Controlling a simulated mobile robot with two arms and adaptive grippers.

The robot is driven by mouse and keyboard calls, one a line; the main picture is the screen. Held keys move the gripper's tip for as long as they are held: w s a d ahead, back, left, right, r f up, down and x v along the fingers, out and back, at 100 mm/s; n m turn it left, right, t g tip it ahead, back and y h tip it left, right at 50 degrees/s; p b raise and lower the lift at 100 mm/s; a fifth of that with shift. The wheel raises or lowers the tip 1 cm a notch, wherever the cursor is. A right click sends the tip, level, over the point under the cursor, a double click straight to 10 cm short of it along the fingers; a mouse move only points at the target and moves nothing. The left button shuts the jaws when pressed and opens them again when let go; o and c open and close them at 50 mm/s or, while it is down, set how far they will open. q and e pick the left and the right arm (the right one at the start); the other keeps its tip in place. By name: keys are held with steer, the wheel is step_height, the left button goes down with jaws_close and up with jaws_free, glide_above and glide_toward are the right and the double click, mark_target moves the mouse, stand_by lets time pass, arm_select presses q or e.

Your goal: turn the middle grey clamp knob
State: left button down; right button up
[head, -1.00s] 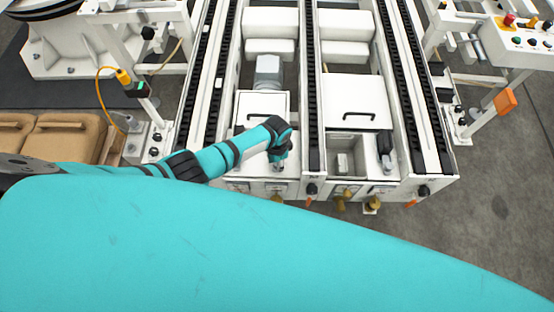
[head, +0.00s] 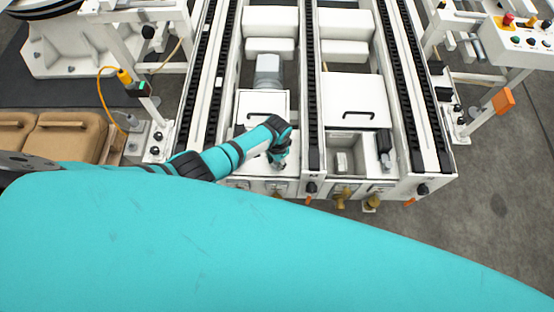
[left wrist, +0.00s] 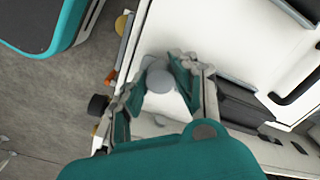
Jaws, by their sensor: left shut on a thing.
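The grey clamp knob (left wrist: 160,81) shows in the left wrist view as a round, smooth grey cap between my fingers. My left gripper (left wrist: 164,70) is shut on it, with one finger on each side. In the head view my left gripper (head: 278,158) points down at the front part of the white machine, left of the middle rail. The knob is hidden there behind the gripper and wrist. I cannot tell from these frames how far the knob is turned. My right gripper is in neither view.
Dark chain rails (head: 312,110) run along both sides of the white bays. A white lid with a black handle (head: 358,92) lies to the right, with an open compartment (head: 345,145) in front. Grey floor (head: 490,205) is free at right.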

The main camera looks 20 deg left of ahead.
arm_select(q)
steer(key=c, duration=1)
jaws_free()
step_height(320, 180, up, 12)
steer(key=shift+r, duration=0.1)
